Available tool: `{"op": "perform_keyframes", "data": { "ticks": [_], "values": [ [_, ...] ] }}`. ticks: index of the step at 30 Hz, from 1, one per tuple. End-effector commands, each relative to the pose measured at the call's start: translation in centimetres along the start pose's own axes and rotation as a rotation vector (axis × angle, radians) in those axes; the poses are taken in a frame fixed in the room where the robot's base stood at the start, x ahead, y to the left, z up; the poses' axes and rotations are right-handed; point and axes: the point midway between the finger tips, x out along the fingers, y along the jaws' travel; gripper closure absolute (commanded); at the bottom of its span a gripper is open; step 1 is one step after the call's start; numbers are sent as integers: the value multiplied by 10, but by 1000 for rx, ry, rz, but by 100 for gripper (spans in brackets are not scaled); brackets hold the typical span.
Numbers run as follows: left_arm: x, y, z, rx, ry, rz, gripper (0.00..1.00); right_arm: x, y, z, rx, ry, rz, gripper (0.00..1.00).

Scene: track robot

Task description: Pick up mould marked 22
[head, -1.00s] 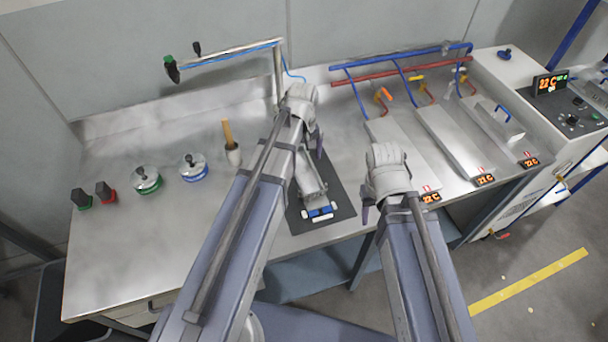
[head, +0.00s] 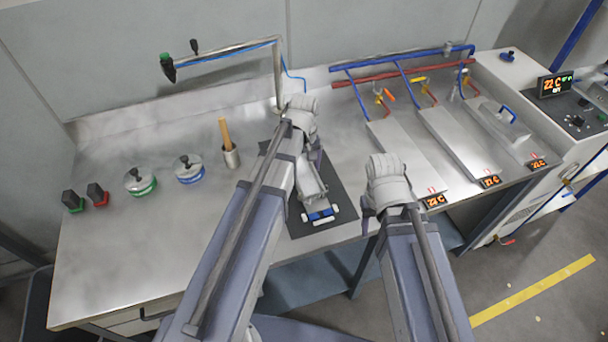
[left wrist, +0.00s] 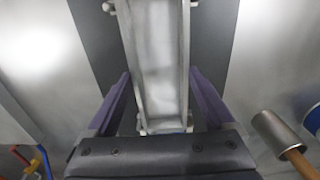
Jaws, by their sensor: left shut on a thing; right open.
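A long grey metal mould (head: 312,188) lies over a dark mat (head: 340,203) near the table's front edge. Its near end has a blue and white part; I cannot read a number on it. The mould fills the middle of the left wrist view (left wrist: 158,60). My left gripper (head: 316,155) is shut on it, with one purple finger on each side in the left wrist view (left wrist: 160,78). The arm hides the mould's far part in the head view. I cannot tell whether it is lifted. My right gripper (head: 370,212) is open and empty, right of the mat.
Metal plates (head: 405,150) with orange displays and blue and red pipes stand at the right. A cup with a wooden handle (head: 231,157), two lidded pots (head: 189,170) and two small dark blocks (head: 97,195) stand at the left. The front left tabletop is clear.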

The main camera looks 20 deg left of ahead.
Motion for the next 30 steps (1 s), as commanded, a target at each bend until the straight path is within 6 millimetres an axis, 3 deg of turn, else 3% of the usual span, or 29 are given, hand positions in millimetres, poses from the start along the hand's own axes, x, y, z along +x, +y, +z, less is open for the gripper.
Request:
{"op": "perform_keyframes", "data": {
  "ticks": [2, 16, 30],
  "values": [
    [0, 0, 0, 0, 0, 0, 48, 0, 0, 0, 0, 0, 0, 50],
    [0, 0, 0, 0, 0, 0, 100, 0, 0, 0, 0, 0, 0, 50],
    [-4, 0, 0, 0, 0, 0, 100, -4, 0, 0, 0, 0, 0, 50]
  ]
}}
